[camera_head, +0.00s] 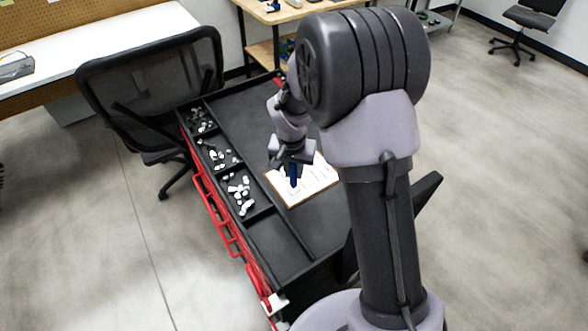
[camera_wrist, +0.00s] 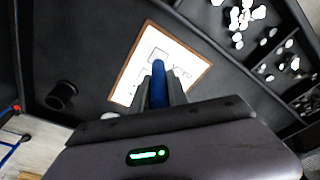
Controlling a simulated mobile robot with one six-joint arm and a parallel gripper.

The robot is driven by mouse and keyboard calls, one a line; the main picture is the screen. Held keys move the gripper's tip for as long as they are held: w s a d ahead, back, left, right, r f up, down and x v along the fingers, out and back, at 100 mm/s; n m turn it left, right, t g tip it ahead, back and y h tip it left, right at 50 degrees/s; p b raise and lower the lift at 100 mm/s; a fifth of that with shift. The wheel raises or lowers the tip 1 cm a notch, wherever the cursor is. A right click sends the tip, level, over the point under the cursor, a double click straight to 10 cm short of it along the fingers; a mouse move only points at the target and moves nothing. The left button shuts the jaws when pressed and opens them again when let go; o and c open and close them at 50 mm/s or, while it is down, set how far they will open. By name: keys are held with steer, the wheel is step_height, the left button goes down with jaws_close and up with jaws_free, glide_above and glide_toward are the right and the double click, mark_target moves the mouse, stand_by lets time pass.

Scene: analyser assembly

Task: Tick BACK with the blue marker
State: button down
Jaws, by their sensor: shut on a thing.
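The blue marker (camera_head: 294,170) is held in my gripper (camera_head: 291,163), over a clipboard with a white sheet (camera_head: 311,186) on the black cart top. In the wrist view the marker (camera_wrist: 158,78) sits between the two fingers of my gripper (camera_wrist: 158,90), which are shut on it. The sheet (camera_wrist: 183,60) has printed boxes and lettering beside them, too small and blurred to read. The marker covers part of the sheet. I cannot tell whether its tip touches the paper.
Compartments with white parts (camera_head: 240,190) run along the cart's left side, near red rails (camera_head: 222,222). A black cylindrical object (camera_wrist: 62,95) stands on the cart in the wrist view. A mesh chair (camera_head: 150,85) is close to the cart's left. Bare cart top (camera_head: 285,240) lies in front of the clipboard.

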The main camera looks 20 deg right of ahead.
steer(key=shift+f+b, duration=0.65)
stand_by(1.5)
step_height(320, 180, up, 7)
steer(key=p, duration=0.5)
steer(key=shift+r, duration=0.15)
stand_by(0.5)
